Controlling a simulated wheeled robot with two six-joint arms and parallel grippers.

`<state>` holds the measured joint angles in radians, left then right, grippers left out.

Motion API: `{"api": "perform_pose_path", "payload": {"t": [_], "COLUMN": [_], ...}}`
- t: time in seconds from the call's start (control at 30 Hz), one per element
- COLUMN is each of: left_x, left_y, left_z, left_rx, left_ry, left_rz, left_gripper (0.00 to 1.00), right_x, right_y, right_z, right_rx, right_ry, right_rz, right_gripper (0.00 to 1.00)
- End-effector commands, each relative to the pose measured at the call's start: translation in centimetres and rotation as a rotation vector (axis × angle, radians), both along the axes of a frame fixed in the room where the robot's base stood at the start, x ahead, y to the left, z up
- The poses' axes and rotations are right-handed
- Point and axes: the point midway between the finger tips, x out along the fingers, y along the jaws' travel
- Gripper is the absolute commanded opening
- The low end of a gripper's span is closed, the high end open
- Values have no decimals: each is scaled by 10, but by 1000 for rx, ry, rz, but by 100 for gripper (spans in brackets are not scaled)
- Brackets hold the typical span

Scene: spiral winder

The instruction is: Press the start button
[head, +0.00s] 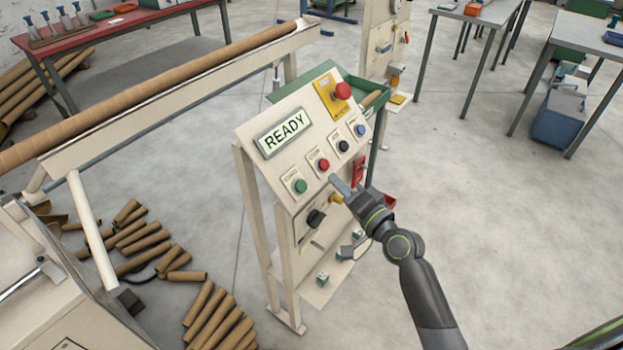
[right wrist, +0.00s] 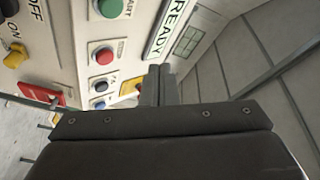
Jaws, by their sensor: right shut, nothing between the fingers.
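The control panel (head: 262,165) is a cream sloped box on legs, with a display (head: 284,132) reading READY. The green button (head: 300,186) is at its lower left; in the right wrist view the green button (right wrist: 108,8) is at the top edge beside a label ending in "ART". My right gripper (head: 337,181) is shut and empty, in front of the panel's lower edge, to the right of the green button and just below the red button (head: 323,165). In the right wrist view its closed fingers (right wrist: 158,76) point toward the panel. My left gripper is not in view.
A black button (head: 343,146), a blue button (head: 360,130) and a red mushroom button (head: 342,91) on a yellow plate share the panel. A black knob (head: 316,218) sits below. A long cardboard tube (head: 150,94) runs along the beam at left; cut tubes (head: 215,318) lie on the floor.

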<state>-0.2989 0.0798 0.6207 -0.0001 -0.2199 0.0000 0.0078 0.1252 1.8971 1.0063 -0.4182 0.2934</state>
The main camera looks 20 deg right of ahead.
Motion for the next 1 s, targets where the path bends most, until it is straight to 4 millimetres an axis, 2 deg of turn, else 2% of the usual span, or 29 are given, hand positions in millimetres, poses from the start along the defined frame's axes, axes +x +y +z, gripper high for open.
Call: {"api": "perform_pose_path", "payload": {"t": [0.43, 1.0], "left_x": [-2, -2], "left_y": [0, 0], "left_z": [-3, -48], "left_rx": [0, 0], "left_ry": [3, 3], "left_rz": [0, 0], "left_gripper": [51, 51], "right_x": [2, 44], "right_y": [2, 35], "right_z": [-2, -50], "right_rx": [3, 3], "right_ry": [-2, -2], "right_rz": [1, 1], "right_gripper": [0, 0]}}
